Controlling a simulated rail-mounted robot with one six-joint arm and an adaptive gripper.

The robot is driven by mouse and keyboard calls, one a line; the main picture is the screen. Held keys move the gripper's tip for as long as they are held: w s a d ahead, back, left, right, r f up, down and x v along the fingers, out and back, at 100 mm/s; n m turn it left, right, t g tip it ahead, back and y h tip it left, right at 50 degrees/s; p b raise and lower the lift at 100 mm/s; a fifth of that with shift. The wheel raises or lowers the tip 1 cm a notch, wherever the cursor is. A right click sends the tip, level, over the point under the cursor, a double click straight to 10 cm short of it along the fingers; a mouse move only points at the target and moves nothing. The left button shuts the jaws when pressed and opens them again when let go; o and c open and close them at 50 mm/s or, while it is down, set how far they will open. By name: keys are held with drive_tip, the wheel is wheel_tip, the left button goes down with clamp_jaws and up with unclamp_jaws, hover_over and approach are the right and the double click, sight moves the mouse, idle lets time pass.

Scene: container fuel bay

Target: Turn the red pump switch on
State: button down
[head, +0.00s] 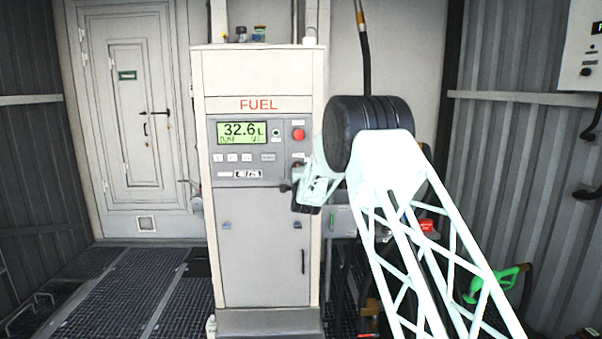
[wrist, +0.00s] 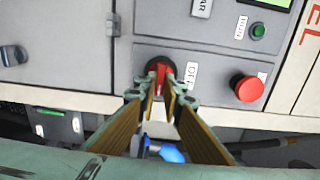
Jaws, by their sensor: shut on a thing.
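The red pump switch (wrist: 164,72) is a small red handle on a dark round base on the grey panel, in the wrist view. An OFF label (wrist: 191,74) sits just right of it there. My gripper (wrist: 164,88) has its two fingers on either side of the red handle, shut on it. The fingertips hide part of the handle, and I cannot tell its exact angle. In the head view my gripper (head: 298,181) is at the right side of the fuel pump cabinet (head: 262,257), and it hides the switch.
A red mushroom button (wrist: 248,88) is right of the switch in the wrist view, close to my gripper; it also shows in the head view (head: 298,134). A green button (wrist: 257,31) is farther off. The fuel display (head: 241,132) reads 32.6 L. The grated floor (head: 125,285) at left is mostly clear.

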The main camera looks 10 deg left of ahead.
drive_tip(key=c, duration=2.7)
unclamp_jaws()
drive_tip(key=shift+c, duration=0.2)
drive_tip(key=shift+s, duration=0.2)
drive_tip(key=s+d, duration=0.2)
drive_tip(key=s, duration=0.9)
drive_tip(key=shift+s, duration=0.25)
